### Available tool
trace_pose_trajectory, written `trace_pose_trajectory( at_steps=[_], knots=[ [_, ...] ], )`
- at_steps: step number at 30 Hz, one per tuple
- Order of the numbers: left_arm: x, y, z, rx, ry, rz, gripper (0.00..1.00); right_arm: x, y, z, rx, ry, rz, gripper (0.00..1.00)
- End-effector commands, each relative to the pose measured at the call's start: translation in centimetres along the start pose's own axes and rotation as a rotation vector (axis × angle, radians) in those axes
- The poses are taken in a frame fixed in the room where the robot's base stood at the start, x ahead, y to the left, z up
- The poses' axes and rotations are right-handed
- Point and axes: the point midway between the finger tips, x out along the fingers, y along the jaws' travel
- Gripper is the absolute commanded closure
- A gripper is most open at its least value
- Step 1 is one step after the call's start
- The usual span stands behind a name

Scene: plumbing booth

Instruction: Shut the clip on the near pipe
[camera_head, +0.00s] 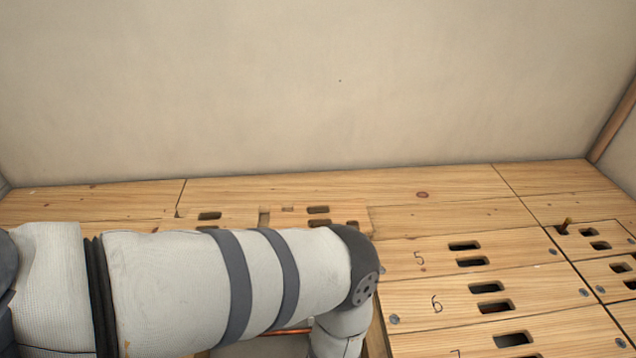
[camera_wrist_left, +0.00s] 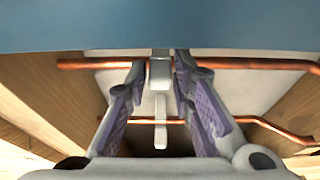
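In the left wrist view, a copper pipe (camera_wrist_left: 240,63) crosses near the top and a second copper pipe (camera_wrist_left: 262,123) crosses lower down. A pale grey clip-like piece (camera_wrist_left: 160,73) stands at the upper pipe, with a narrow pale strip (camera_wrist_left: 160,122) below it. My left gripper (camera_wrist_left: 161,68) has its two purple-padded fingers apart, one on each side of the grey piece. I cannot tell whether they touch it, or whether the clip is shut. In the head view my left arm hides the gripper and most of the floor opening. A bit of copper pipe (camera_head: 292,331) shows under the arm.
Wooden floorboards (camera_head: 440,190) with slots and numbers surround the opening. A blue surface (camera_wrist_left: 160,25) fills the top of the wrist view. Wooden sides (camera_wrist_left: 50,95) flank the opening.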

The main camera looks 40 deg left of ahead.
Motion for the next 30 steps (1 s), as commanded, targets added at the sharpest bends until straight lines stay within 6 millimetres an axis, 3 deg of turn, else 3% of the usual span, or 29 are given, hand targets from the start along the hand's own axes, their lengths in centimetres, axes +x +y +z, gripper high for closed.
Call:
trace_pose_trajectory(
  at_steps=[11,14,24,30],
  knots=[
    [-0.3,0.0,0.0,0.0,-0.001,-0.001,0.62,0.0,0.0,0.0,0.0,0.0,0.0,0.6],
    [-1.8,0.0,0.0,-0.001,-0.002,-0.002,0.62,0.0,0.0,0.0,0.0,0.0,0.0,0.6],
    [-10.4,0.1,0.0,0.001,-0.001,0.001,0.62,0.0,0.0,0.0,0.0,0.0,0.0,0.6],
    [-12.0,0.0,0.0,0.0,0.0,0.0,0.62,0.0,0.0,0.0,0.0,0.0,0.0,0.6]
  ],
)
